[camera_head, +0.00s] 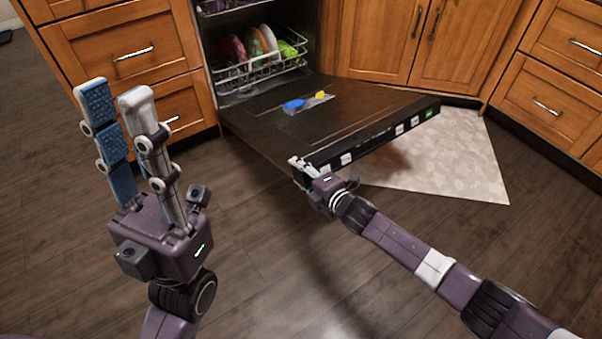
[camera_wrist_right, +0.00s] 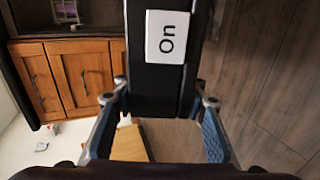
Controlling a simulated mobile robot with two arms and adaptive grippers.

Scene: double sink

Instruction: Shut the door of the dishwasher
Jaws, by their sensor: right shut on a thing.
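The dishwasher door (camera_head: 360,105) is dark and folded down, lying open nearly flat in front of the lit interior. Its top edge carries a control strip with white labels and a green one. My right gripper (camera_head: 298,165) is shut on the door at the near left corner of this edge. In the right wrist view the door's black edge (camera_wrist_right: 165,85), with a white "On" label, lies between the blue-padded fingers (camera_wrist_right: 160,130). My left gripper (camera_head: 114,92) is raised at the left, open and empty, apart from the door.
A dish rack (camera_head: 262,72) with plates and a green item stands inside the dishwasher. A blue and a yellow item (camera_head: 305,102) lie on the door's inner face. Wooden cabinets flank it. A pale mat (camera_head: 455,155) lies on the floor at right; the wooden floor in front is clear.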

